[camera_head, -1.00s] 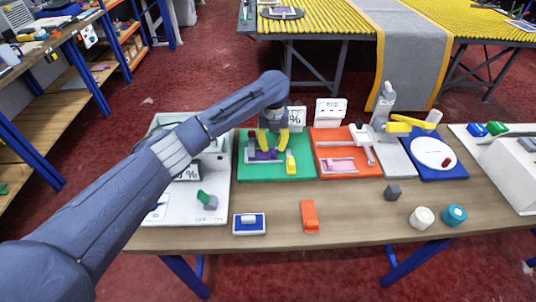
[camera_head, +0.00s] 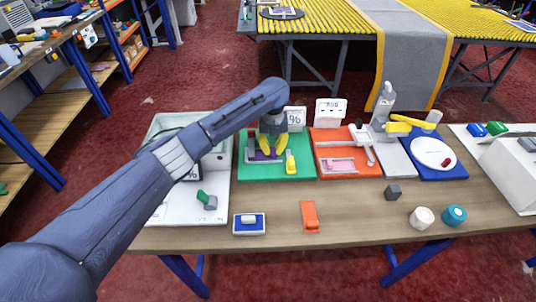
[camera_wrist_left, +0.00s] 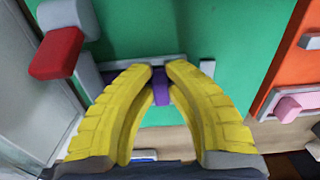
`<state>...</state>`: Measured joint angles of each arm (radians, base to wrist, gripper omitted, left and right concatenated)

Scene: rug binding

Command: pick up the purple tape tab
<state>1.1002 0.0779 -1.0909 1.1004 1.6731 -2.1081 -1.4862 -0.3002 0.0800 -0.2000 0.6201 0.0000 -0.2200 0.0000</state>
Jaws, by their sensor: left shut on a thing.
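The purple tape tab (camera_wrist_left: 161,85) shows in the left wrist view between the yellow fingertips of my left gripper (camera_wrist_left: 160,72). The gripper is shut on it, over the green board. In the head view my left gripper (camera_head: 268,148) hangs over the green board (camera_head: 302,168), with purple (camera_head: 255,156) showing at its fingertips. The fingers hide much of the tab, and I cannot tell whether it is clear of the board. My right gripper is not in view.
A yellow-topped piece (camera_head: 291,163) stands right of my gripper on the green board. An orange board (camera_head: 326,137) with a pink piece (camera_head: 341,164) lies to the right. A blue-and-white block (camera_head: 249,224) and an orange block (camera_head: 310,217) sit in front.

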